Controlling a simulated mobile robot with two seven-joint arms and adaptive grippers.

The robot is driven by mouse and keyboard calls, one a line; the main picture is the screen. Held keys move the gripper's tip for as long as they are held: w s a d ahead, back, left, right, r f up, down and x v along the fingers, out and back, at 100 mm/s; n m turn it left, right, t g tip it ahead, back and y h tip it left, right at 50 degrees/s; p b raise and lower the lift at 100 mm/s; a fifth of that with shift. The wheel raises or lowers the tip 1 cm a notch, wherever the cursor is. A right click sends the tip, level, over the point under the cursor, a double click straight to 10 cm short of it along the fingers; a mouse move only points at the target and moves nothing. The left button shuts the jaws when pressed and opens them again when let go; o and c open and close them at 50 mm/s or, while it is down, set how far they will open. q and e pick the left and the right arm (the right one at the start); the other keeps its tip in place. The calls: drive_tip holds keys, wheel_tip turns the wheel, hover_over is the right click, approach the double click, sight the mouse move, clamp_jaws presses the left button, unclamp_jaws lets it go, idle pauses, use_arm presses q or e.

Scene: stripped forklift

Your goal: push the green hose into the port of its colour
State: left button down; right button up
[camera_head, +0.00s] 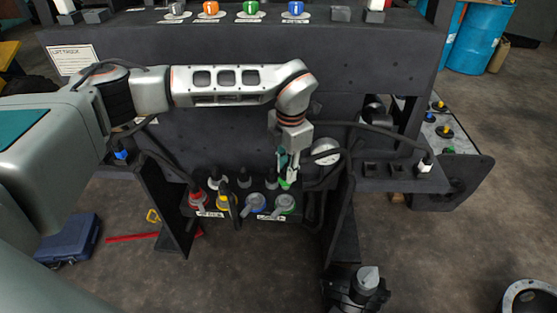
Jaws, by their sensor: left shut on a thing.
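My left gripper (288,172) reaches down from the left arm at the middle of the forklift's dark front. It is shut on a small piece with green on it, which looks like the green hose's end (285,184); the fingers partly hide it. Just below is the green port (286,204) with a grey cap or collar, at the right end of a low row of coloured ports. From this view I cannot tell whether the hose end touches the port.
A blue-ended hose (121,155) and a white-ended hose (425,164) stand at the sides. Dark uprights flank the row. A blue toolbox (70,240) lies on the floor.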

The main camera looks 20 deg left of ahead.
use_arm(q)
drive_tip(key=shift+f, duration=0.2)
use_arm(e)
drive_tip(key=shift+s+a+f, duration=0.1)
drive_tip(key=shift+s+f, duration=0.05)
use_arm(q)
drive_tip(key=shift+f, duration=0.15)
drive_tip(key=shift+f+b, duration=0.4)
drive_tip(key=shift+f, duration=0.1)
drive_tip(key=shift+f+b, duration=0.5)
drive_tip(key=shift+f, duration=0.3)
drive_tip(key=shift+f+b, duration=0.35)
drive_tip(key=shift+f, duration=0.2)
use_arm(e)
drive_tip(key=shift+w+a+r+y, duration=0.2)
drive_tip(key=shift+w+a, duration=0.15)
drive_tip(key=shift+a, duration=0.25)
drive_tip(key=shift+w+a+r+y, duration=0.2)
drive_tip(key=shift+w+a, duration=0.1)
drive_tip(key=shift+a, duration=0.25)
use_arm(q)
drive_tip(key=shift+f, duration=0.2)
use_arm(e)
drive_tip(key=shift+d+f, duration=0.15)
use_arm(q)
drive_tip(key=shift+f, duration=0.15)
use_arm(e)
drive_tip(key=shift+s+f+t, duration=0.1)
drive_tip(key=shift+f+t, duration=0.2)
